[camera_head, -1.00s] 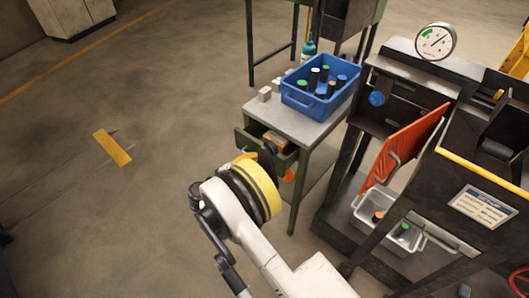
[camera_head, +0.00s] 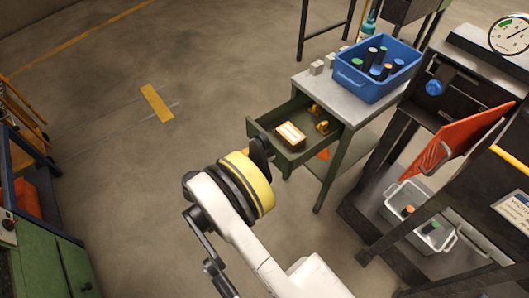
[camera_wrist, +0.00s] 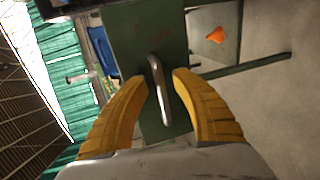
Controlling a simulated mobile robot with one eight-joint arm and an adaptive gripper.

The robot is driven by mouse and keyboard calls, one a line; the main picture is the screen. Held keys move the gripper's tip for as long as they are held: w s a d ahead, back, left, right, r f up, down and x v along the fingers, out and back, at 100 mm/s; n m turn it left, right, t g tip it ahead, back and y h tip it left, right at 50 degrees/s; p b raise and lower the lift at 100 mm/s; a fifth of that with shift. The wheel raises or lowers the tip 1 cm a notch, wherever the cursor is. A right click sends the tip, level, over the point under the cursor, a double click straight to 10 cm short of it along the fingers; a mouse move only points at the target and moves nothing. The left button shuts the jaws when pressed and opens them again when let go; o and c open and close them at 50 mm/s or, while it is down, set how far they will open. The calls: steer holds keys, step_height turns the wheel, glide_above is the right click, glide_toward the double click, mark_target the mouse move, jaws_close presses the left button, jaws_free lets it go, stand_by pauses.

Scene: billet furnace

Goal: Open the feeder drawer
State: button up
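The green feeder drawer (camera_head: 309,153) is pulled well out from under the grey tabletop in the head view. A labelled box (camera_head: 290,134) and small yellow parts (camera_head: 322,127) lie inside it. In the wrist view the green drawer front (camera_wrist: 135,35) carries a metal bar handle (camera_wrist: 160,90). My gripper (camera_wrist: 160,76) has its two yellow fingers on either side of the handle, with narrow gaps beside the bar. In the head view my gripper (camera_head: 260,150) is at the drawer front, and my wrist partly hides its fingertips and the handle.
A blue crate (camera_head: 365,87) with capped cylinders stands on the table (camera_head: 335,100) above the drawer. A dark machine with a tilted orange panel (camera_head: 455,140) and a grey bin (camera_head: 447,238) is at right. A green cabinet (camera_head: 50,265) is at lower left. Floor between is clear.

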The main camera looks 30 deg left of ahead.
steer(key=v, duration=1.2)
steer(key=shift+s, duration=0.1)
